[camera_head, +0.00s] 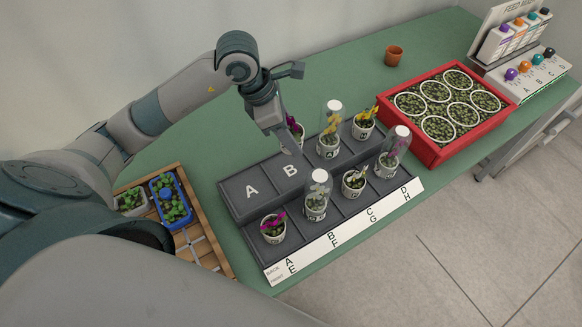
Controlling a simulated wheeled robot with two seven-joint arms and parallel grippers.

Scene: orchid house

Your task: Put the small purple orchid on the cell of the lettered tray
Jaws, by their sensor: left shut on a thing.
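The lettered tray (238,205) is dark grey, with two rows of cells on the green bench. Cells A (252,188) and B (290,171) in the back row are empty and show white letters. My left gripper (287,145) points down at the back edge of cell B. It is shut on a small potted purple orchid (297,130), mostly hidden behind the fingers; its height above the tray is hard to tell. Another purple orchid (273,228) stands uncovered in the front-left cell. My right gripper is out of view.
Beside cell B stands a domed yellow orchid (329,145), then an open yellow one (364,122). A red crate (437,158) is right; a slatted wooden rack (208,247) is left.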

